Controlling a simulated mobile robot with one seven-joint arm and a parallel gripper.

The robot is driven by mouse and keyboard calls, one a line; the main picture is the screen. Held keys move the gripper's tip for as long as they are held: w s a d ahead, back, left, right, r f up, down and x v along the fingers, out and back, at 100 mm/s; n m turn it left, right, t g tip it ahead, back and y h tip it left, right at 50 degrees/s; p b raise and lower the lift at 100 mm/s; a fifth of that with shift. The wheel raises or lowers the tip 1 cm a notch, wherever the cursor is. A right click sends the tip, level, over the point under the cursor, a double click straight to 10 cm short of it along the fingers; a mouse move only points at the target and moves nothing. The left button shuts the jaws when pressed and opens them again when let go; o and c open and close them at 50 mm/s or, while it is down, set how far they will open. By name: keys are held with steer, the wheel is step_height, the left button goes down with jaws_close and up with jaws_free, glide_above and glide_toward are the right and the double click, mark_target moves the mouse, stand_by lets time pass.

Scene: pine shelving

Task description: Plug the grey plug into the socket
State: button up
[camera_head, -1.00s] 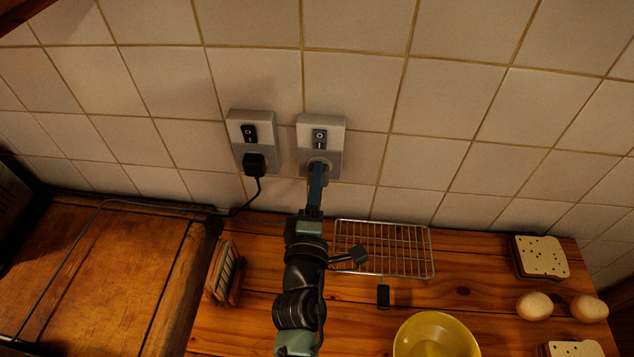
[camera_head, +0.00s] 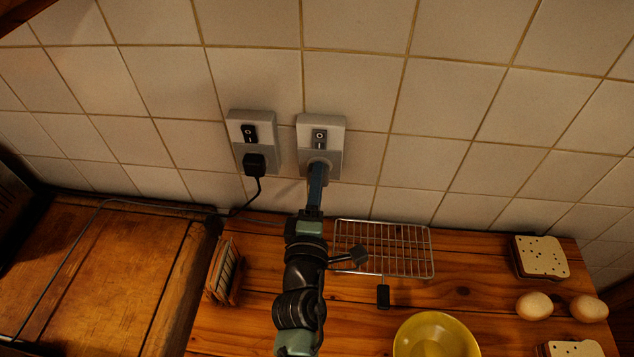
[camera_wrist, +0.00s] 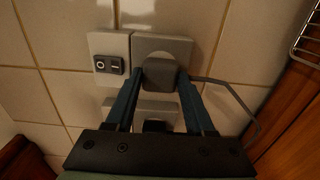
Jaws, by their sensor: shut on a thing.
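The right wall socket (camera_head: 334,165) is a pale box with a black rocker switch (camera_head: 320,136) above its outlet. In the wrist view the same socket (camera_wrist: 185,47) has its switch (camera_wrist: 108,64) on the left. The grey plug (camera_wrist: 160,73) is between my gripper's blue fingers, in front of the outlet and against its face as far as I can see. The fingers hide its sides, and I cannot tell how deep its pins sit. My gripper (camera_head: 318,170) is shut on the plug and covers most of it in the head view. A grey cable (camera_wrist: 235,91) curves away from the plug.
A second socket (camera_head: 237,127) with a black plug (camera_head: 255,165) is close on the left. A wire rack (camera_head: 400,250), a yellow bowl (camera_head: 435,335), eggs (camera_head: 535,306) and bread slices (camera_head: 543,257) lie right. A slatted holder (camera_head: 224,272) stands left of my arm.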

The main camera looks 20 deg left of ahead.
steer(key=shift+w+a, duration=0.15)
steer(key=shift+w, duration=0.3)
steer(key=o, duration=1.3)
steer(key=shift+o, duration=0.2)
steer(key=b+v, duration=0.2)
steer(key=v, duration=1.1)
steer(key=shift+b, duration=0.3)
steer(key=shift+w, duration=0.1)
